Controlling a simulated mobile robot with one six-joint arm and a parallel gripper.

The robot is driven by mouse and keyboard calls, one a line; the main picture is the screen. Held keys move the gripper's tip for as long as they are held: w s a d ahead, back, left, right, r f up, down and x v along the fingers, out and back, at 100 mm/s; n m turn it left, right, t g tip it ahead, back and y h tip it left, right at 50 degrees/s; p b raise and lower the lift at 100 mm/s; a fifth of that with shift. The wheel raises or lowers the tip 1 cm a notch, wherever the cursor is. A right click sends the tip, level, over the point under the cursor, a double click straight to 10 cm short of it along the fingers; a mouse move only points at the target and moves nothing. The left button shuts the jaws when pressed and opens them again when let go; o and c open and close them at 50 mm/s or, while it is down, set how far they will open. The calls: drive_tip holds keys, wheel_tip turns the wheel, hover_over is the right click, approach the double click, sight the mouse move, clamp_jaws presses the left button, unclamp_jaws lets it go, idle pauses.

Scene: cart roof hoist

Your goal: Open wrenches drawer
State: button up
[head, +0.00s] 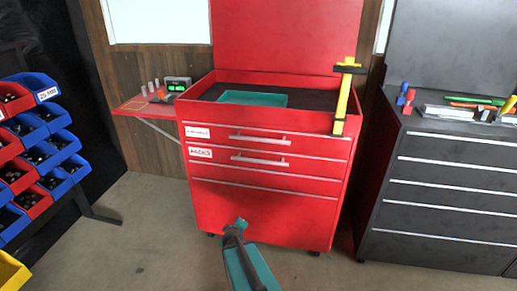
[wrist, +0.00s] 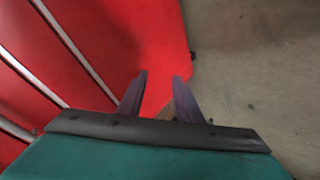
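The red tool cart (head: 265,205) stands in the middle of the head view with its drawers shut. Its top drawer (head: 310,145) has a long pale handle (head: 260,140) and a white label (head: 197,132) too small to read surely. The drawer below (head: 315,167) has a similar handle (head: 260,160) and a label (head: 200,153) that I cannot read surely. My gripper (head: 239,224) is low in front of the cart's plain lower front, below both handles. In the wrist view, my gripper (wrist: 162,80) has its two fingers apart with nothing between them.
A teal tray (head: 252,98) lies in the cart's open top. A yellow and black clamp-like tool (head: 343,98) stands at its right edge. A side shelf (head: 145,104) juts left. A dark cabinet (head: 440,190) stands close right. Blue and red bins (head: 40,90) are at left.

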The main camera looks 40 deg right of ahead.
drive_tip(key=w+d+r+n+t+h+b, duration=0.2)
drive_tip(key=d+r+t, duration=0.1)
drive_tip(key=d+r, duration=0.65)
drive_tip(key=n+t+y+b, duration=0.45)
drive_tip(key=n+t, duration=0.45)
drive_tip(key=n, duration=0.4)
approach(259, 139)
drive_tip(key=s, duration=0.3)
drive_tip(key=shift+a+f+b, duration=0.35)
drive_tip(key=shift+f+b, duration=0.05)
drive_tip(key=shift+b, duration=0.05)
drive_tip(key=shift+d+f+b+x, duration=0.1)
drive_tip(key=shift+b+x, duration=0.25)
drive_tip(key=shift+x, duration=3.1)
drive_tip(key=shift+d+f+b+x, duration=0.1)
drive_tip(key=shift+b+x, duration=0.2)
drive_tip(key=shift+x, duration=3.1)
drive_tip(key=shift+c, duration=0.4)
